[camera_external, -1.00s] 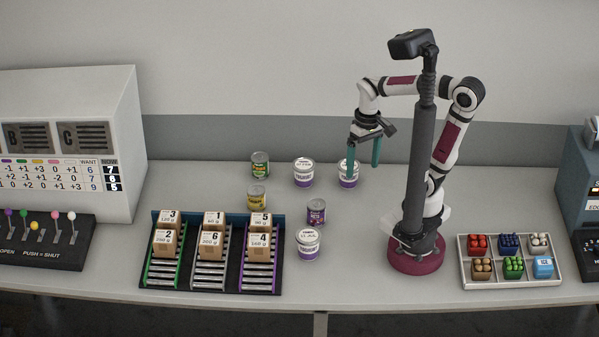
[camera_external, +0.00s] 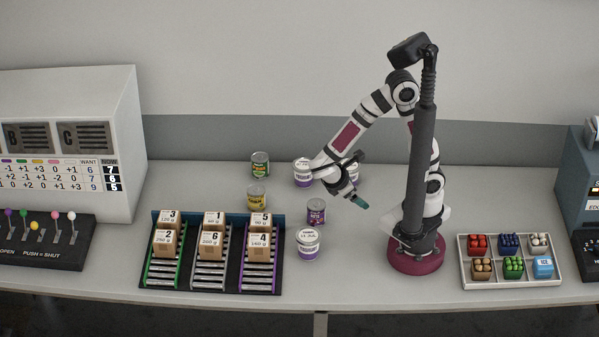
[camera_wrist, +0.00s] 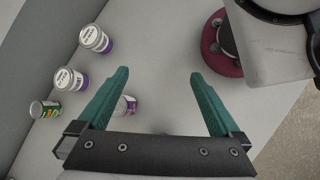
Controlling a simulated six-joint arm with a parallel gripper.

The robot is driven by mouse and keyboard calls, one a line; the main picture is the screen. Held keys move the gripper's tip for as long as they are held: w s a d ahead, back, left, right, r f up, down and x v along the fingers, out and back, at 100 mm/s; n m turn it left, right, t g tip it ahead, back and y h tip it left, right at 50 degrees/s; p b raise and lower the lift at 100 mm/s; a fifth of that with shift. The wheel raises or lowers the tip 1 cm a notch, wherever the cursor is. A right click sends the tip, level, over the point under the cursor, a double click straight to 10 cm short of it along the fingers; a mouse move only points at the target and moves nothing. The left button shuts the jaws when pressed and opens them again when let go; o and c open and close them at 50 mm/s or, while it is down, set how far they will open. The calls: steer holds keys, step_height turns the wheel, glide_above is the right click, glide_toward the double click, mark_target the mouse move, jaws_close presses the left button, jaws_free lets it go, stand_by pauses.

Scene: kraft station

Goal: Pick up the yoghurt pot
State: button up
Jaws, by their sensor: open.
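Three white-lidded yoghurt pots with purple bands stand on the counter. One stands in front (camera_external: 308,243). One in the back row (camera_external: 303,171) is partly covered by my arm, and the back-right one (camera_external: 354,179) is mostly hidden behind it. Two pots show at the left of the wrist view, an upper one (camera_wrist: 95,39) and a lower one (camera_wrist: 68,80). My gripper (camera_external: 360,203) is tilted above the counter, in front of the back-right pot. In the wrist view my gripper (camera_wrist: 157,76) is open, with bare counter between its fingertips.
A purple can (camera_external: 316,211) stands behind the front pot and shows partly behind a finger in the wrist view (camera_wrist: 126,104). A green can (camera_external: 260,165) and a yellow can (camera_external: 256,197) stand left. A rack of boxes (camera_external: 150,281) and a produce tray (camera_external: 467,281) flank the area.

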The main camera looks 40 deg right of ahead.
steer(key=s+a+f+n+t, duration=0.2)
steer(key=a+f+n+t, duration=0.3)
steer(key=a+n+t, duration=0.45)
steer(key=n+t+y, duration=0.2)
steer(key=n+y, duration=0.2)
steer(key=n, duration=0.5)
glide_toward(304, 233)
steer(key=shift+m, duration=0.25)
steer(key=x, duration=1.2)
steer(key=shift+s+d+f, duration=0.2)
steer(key=shift+d+f, duration=0.15)
steer(key=shift+f, duration=0.1)
steer(key=shift+r, duration=0.1)
steer(key=c, duration=1.2)
